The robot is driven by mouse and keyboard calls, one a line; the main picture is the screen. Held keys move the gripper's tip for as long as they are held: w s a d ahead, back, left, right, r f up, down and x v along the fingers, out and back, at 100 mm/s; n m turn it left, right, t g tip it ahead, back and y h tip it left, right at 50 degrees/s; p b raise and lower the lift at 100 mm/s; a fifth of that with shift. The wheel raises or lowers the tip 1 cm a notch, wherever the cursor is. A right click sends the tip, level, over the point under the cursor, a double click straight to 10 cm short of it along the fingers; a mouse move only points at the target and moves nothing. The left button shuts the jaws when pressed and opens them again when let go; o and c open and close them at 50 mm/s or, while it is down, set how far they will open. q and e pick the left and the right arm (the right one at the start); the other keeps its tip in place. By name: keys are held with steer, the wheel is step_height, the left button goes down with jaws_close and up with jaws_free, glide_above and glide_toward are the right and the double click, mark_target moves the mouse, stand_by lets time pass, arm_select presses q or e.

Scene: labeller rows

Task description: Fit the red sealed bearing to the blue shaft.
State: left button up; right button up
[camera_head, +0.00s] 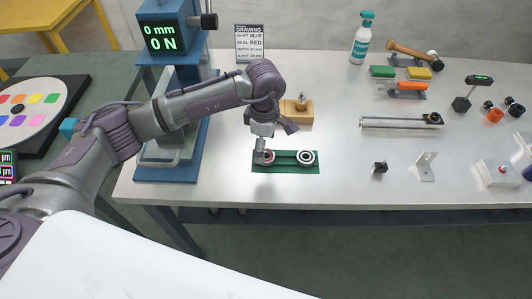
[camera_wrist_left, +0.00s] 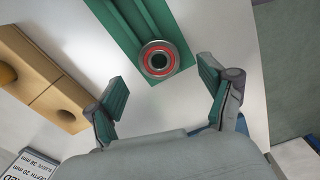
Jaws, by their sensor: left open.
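The red sealed bearing (camera_head: 268,157) lies at the left end of a green holder (camera_head: 285,167), partly covered by my gripper. In the left wrist view the bearing (camera_wrist_left: 159,60) shows as a metal ring with a red seal and dark bore. My left gripper (camera_head: 264,152) is at that end of the holder. In the wrist view its two fingers (camera_wrist_left: 160,78) are spread, with the bearing beyond and between them, apart from both. A bearing with a dark-and-pale face (camera_head: 305,157) sits at the holder's right end. I cannot make out a blue shaft. My right gripper is not in view.
A blue press (camera_head: 170,20) with a display stands left. Behind the gripper are a wooden block (camera_head: 300,117) and a card (camera_head: 249,43) reading "SHAFT BLUE, SEAL RED". A metal tube (camera_head: 395,123), black block (camera_head: 380,167) and bracket (camera_head: 426,166) lie right.

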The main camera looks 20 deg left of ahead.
arm_select(q)
step_height(320, 180, down, 3)
steer(key=shift+a+p, duration=0.1)
steer(key=shift+p, duration=0.3)
steer(key=shift+f, duration=0.1)
steer(key=c, duration=1.3)
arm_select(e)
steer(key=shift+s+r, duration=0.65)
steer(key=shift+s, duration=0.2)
